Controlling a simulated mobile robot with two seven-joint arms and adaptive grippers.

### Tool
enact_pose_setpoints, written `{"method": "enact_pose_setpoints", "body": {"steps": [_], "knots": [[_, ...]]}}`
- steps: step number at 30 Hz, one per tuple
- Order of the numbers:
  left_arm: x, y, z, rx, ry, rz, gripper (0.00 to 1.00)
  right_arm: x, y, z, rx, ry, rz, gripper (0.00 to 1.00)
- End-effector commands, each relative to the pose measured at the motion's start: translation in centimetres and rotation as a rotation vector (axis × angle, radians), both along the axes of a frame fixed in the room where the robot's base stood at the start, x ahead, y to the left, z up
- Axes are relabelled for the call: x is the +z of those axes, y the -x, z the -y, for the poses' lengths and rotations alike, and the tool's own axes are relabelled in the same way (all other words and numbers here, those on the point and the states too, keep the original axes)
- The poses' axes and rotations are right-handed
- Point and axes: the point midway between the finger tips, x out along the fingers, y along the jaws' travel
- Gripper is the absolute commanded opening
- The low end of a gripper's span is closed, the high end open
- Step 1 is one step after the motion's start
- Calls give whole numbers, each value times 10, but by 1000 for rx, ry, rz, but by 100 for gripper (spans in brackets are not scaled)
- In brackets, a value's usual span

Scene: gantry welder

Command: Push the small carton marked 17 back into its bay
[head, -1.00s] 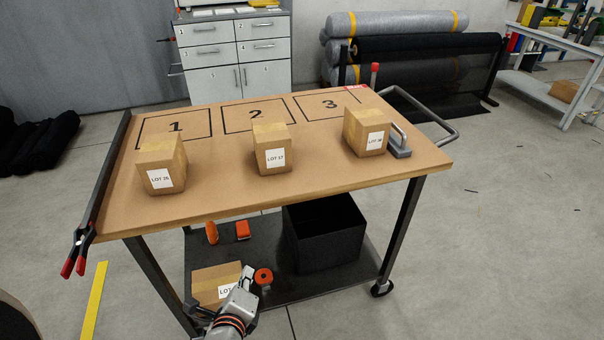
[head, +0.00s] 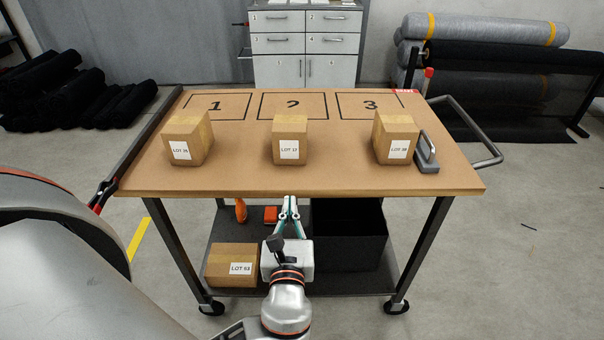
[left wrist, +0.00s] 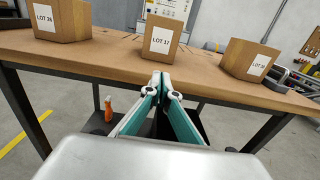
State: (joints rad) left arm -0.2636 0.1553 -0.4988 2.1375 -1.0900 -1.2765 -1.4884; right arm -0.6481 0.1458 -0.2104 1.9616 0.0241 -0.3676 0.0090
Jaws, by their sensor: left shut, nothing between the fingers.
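The small carton marked LOT 17 (head: 289,130) stands upright on the brown tabletop, in front of the outlined bay 2 (head: 292,94) and apart from it. It also shows in the left wrist view (left wrist: 158,48), above the fingertips. My left gripper (head: 290,202) is shut and empty. It points toward the table at its front edge, in line with the carton and clear of it. In the left wrist view its fingertips (left wrist: 161,82) overlap the table's front edge. My right gripper is in neither view.
A carton (head: 186,140) stands left of LOT 17, and another (head: 394,140) stands right, beside a grey handled block (head: 427,155). Bays 1 (head: 216,106) and 3 (head: 370,105) are empty. The lower shelf holds a LOT 63 carton (head: 230,262) and a black bin (head: 350,240).

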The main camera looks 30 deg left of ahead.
Motion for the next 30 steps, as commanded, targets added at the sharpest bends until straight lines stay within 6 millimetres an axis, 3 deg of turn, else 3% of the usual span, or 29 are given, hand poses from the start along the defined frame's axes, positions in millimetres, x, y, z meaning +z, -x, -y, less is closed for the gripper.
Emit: {"method": "enact_pose_setpoints", "body": {"steps": [5, 21, 30], "knots": [[2, -13, -8, 2, -7, 3, 0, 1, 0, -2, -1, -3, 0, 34], [1, -98, -60, 2, -3, 2, 0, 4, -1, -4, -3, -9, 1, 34], [0, -118, -72, 0, -1, 0, 0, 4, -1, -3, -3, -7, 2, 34]]}}
